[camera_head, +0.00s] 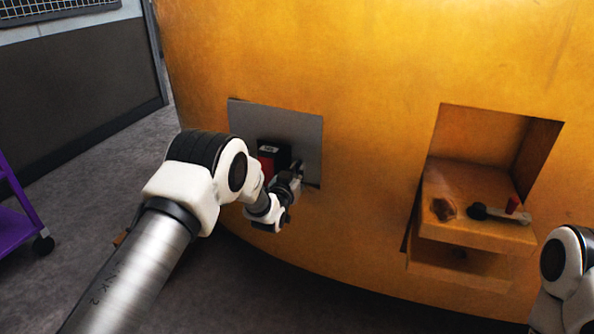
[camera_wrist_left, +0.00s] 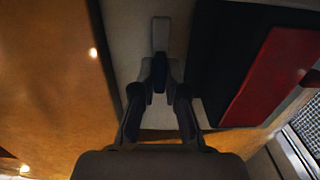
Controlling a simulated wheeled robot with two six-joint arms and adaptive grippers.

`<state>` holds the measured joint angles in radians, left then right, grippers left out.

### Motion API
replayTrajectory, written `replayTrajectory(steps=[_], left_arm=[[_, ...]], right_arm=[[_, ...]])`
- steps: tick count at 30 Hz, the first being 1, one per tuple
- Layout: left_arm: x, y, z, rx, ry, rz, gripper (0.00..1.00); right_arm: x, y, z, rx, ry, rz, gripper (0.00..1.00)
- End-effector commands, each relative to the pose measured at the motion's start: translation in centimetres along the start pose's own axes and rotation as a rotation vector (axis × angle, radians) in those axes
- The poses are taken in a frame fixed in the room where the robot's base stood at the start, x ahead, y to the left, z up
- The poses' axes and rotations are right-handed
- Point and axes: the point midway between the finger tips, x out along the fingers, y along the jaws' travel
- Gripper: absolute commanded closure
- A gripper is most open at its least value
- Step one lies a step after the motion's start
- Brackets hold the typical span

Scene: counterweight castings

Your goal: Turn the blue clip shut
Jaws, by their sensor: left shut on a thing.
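My left gripper (camera_head: 296,172) reaches in to the lower right part of a grey plate (camera_head: 290,122) set in the yellow casting. In the left wrist view, the gripper's two fingers (camera_wrist_left: 159,88) are closed on a small dark, bluish piece, which looks like the blue clip (camera_wrist_left: 158,76). A narrow grey strip (camera_wrist_left: 161,34) lies straight beyond it, in line with it. In the head view the clip is mostly hidden by the gripper, and I cannot tell its exact angle. My right gripper is not in view.
A black box (camera_head: 278,147) with a red face stands on the plate, close beside my left gripper. The yellow casting (camera_head: 370,70) fills the middle. A purple cart (camera_head: 14,228) stands at left.

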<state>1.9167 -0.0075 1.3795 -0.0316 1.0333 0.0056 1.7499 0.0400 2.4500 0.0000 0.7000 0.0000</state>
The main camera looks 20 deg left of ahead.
Motion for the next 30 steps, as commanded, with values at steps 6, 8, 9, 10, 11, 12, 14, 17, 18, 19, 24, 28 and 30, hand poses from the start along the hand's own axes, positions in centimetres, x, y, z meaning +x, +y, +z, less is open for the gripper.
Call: replayTrajectory(steps=[6, 8, 9, 10, 11, 12, 14, 17, 18, 19, 24, 28, 30], left_arm=[[0.01, -0.01, -0.05, 0.069, 0.001, 0.0, 1.0], [0.01, 0.0, -0.06, 0.102, 0.001, 0.0, 1.0], [0.01, 0.0, -0.06, 0.128, 0.001, 0.0, 1.0], [0.01, 0.0, -0.06, 0.149, 0.001, 0.0, 1.0], [0.01, 0.0, -0.06, 0.17, 0.001, 0.0, 1.0], [0.01, 0.0, -0.06, 0.201, 0.001, 0.0, 1.0], [0.01, 0.01, -0.06, 0.252, 0.001, 0.0, 1.0], [0.01, 0.01, -0.06, 0.343, 0.001, 0.0, 1.0], [0.01, 0.02, -0.06, 0.381, 0.001, 0.0, 1.0], [0.01, 0.02, -0.06, 0.409, 0.001, 0.0, 1.0], [0.01, 0.03, -0.05, 0.571, 0.001, 0.0, 1.0], [0.01, 0.04, -0.05, 0.695, 0.002, 0.0, 1.0], [0.01, 0.05, -0.05, 0.761, 0.002, 0.0, 1.0]], right_arm=[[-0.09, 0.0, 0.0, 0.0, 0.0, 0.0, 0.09], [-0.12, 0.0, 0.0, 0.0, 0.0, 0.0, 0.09], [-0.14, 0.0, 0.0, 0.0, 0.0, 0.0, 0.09], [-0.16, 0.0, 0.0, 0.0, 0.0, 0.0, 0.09], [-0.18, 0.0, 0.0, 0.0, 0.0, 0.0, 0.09], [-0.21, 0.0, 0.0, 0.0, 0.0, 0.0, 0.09], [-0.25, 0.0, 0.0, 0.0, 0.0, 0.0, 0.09], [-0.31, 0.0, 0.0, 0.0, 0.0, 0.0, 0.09], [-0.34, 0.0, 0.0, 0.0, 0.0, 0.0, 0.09], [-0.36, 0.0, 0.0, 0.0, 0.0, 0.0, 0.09], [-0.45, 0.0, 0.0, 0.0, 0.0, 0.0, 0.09], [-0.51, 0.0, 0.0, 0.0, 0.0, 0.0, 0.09], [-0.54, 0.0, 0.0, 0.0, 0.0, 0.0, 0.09]])
